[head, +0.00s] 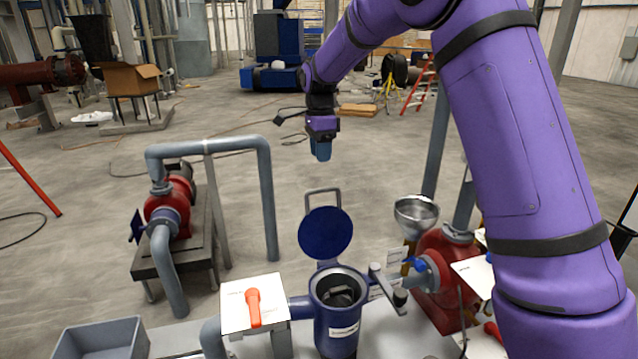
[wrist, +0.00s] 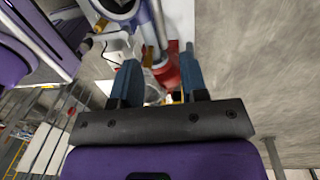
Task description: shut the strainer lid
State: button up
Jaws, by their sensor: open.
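The strainer (head: 336,318) is a dark blue pot with a pale label, standing on the grey bench at the lower middle of the head view. Its round blue lid (head: 326,236) stands open, tilted up at the back of the rim, with a grey loop handle (head: 323,191) at its top. The pot's mouth is uncovered and its dark inside shows. My gripper (head: 321,156) hangs above the lid handle, apart from it, pointing down. In the wrist view its two blue fingers (wrist: 160,78) are spread with a gap between them, and nothing is held.
A clamp arm with a dark knob (head: 390,285) sits right of the strainer mouth. A metal funnel (head: 416,214) tops the red pump at right. A red-handled valve plate (head: 254,305) and grey bin (head: 103,340) lie left. A grey pipe arch (head: 209,146) stands behind left.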

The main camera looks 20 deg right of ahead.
jog(key=f, duration=0.9)
jog(key=shift+s+f, duration=0.2)
jog(key=shift+s, duration=0.2)
grip_shut()
